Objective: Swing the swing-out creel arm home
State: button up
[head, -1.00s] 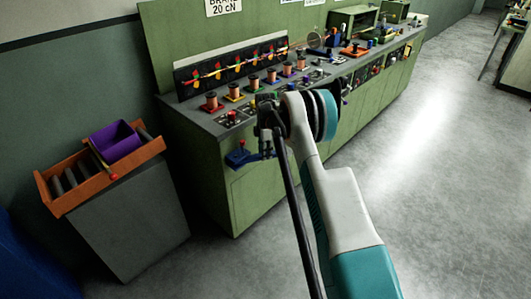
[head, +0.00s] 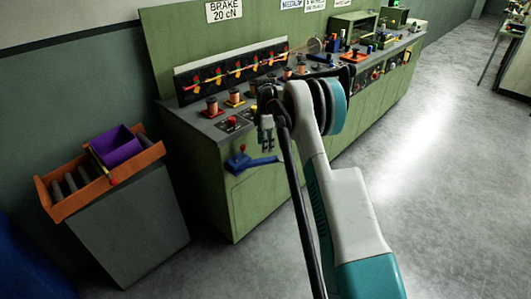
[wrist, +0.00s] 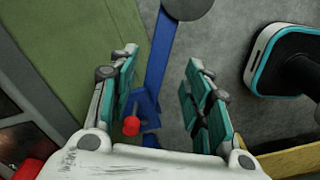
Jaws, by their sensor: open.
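The swing-out creel arm is a blue bar (head: 265,161) that sticks out to the right from a blue bracket (head: 236,162) on the green bench's near front. A red knob (head: 242,148) stands on the bracket. My gripper (head: 266,146) is open, pointing down just above and right of the bracket, in front of the bench. In the wrist view the blue bar (wrist: 161,50) runs between my open fingers (wrist: 161,62) towards a round grey disc (wrist: 187,6). The red knob (wrist: 131,126) shows near the left finger. I see no clear contact. My arm hides part of the bench.
The green bench (head: 215,185) carries spools (head: 211,106), a black panel (head: 232,72) and small fixtures. A grey cabinet (head: 130,230) at left bears an orange tray (head: 62,208) with a purple box (head: 117,149). The floor (head: 430,160) at right is clear.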

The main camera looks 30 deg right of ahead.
jog(key=shift+r, duration=2)
